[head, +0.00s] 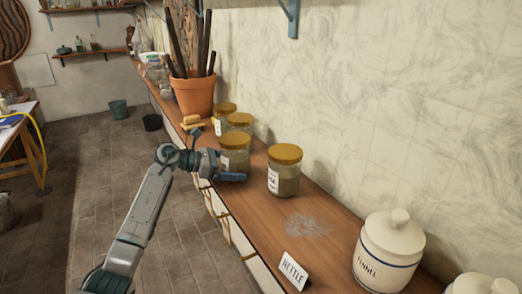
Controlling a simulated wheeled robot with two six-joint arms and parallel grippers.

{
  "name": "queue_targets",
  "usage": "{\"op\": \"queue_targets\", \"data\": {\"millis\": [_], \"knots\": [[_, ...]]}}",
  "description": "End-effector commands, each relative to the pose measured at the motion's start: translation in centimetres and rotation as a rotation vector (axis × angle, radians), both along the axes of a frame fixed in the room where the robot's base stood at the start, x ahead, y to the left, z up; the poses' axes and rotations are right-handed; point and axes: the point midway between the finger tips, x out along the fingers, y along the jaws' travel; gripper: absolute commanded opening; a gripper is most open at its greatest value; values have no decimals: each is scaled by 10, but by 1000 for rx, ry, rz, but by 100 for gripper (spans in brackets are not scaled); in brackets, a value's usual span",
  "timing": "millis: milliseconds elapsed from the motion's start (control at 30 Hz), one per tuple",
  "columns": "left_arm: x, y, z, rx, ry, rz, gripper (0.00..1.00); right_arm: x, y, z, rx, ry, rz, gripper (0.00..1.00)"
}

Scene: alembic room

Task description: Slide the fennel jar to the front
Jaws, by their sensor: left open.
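The fennel jar (385,257) is a white lidded crock with dark blue bands and lettering that looks like "FENNEL". It stands upright at the right end of the wooden counter, near the wall. My left gripper (228,174) is open, farther along the counter to the left, well apart from the fennel jar. It is at the front side of a glass jar with a yellow lid (235,142); whether it touches that jar I cannot tell. One finger shows clearly; the other is partly hidden. My right gripper is not in view.
A yellow-lidded glass jar (284,172) stands right of my left gripper, with more jars (240,121) behind. A "NETTLE" card (294,270) is at the counter's front edge. A greyish smudge (307,226) marks bare counter. Another white crock (482,286) is cut off bottom right.

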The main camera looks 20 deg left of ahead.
Motion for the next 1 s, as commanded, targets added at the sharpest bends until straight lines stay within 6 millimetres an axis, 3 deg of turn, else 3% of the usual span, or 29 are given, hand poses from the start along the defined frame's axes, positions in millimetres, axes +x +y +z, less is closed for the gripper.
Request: {"op": "queue_targets", "data": {"millis": [167, 633, 1000], "knots": [[-4, 7, 0, 1, -1, 2, 100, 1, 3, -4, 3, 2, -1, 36], [-49, 73, 24, 4, 0, 3, 100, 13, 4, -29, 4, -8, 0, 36], [-58, 86, 32, 1, 1, 0, 100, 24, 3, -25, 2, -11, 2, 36]]}}
